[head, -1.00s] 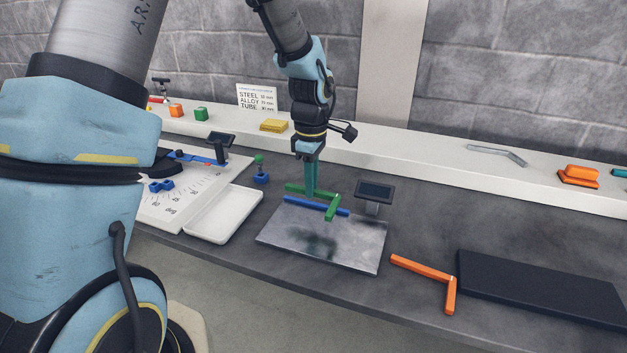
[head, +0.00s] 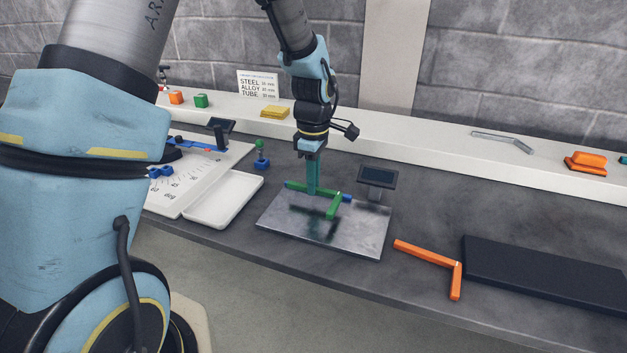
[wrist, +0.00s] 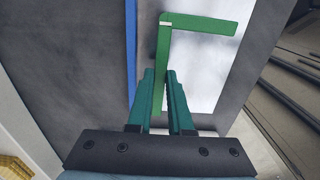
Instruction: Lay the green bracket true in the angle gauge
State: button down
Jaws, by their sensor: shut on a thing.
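The green L-shaped bracket (head: 334,206) is in my gripper (head: 313,190), which is shut on its longer leg. The bracket is over a grey metal plate (head: 280,222) with a blue strip (head: 347,198) along its far side and a small display (head: 377,177). In the head view the bracket hides most of the strip. In the wrist view the gripped leg (wrist: 163,60) runs nearly parallel to the blue strip (wrist: 131,40), with a visible gap. The short leg (wrist: 205,23) points away from the strip. I cannot tell whether the bracket touches the plate.
An orange bracket (head: 428,255) and a black slab (head: 540,275) lie right of the plate. To the left are a white tray (head: 225,200) and a white board with scale marks (head: 190,188). A blue holder with a green knob (head: 261,157) stands behind. Dark bench between is clear.

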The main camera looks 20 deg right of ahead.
jog(key=shift+f+b, duration=1.1)
jog(key=shift+f, duration=0.5)
jog(key=c, duration=0.8)
grip_release()
jog(key=shift+o, duration=0.2)
jog(key=shift+r, duration=0.1)
notch_tip(320, 180, up, 11)
jog(key=shift+f+b, duration=0.15)
jog(key=shift+b, duration=0.85)
jog(key=s+a+f+m, duration=0.1)
jog(key=a+m, duration=0.4)
jog(key=a, duration=1)
jog(key=s+a+f+m+t, duration=0.1)
jog(key=a+m, duration=0.4)
jog(key=a, duration=1)
jog(key=shift+s+a+f+m+t, duration=0.15)
jog(key=shift+s+f+m+t, duration=0.15)
jog(key=shift+s+f, duration=0.5)
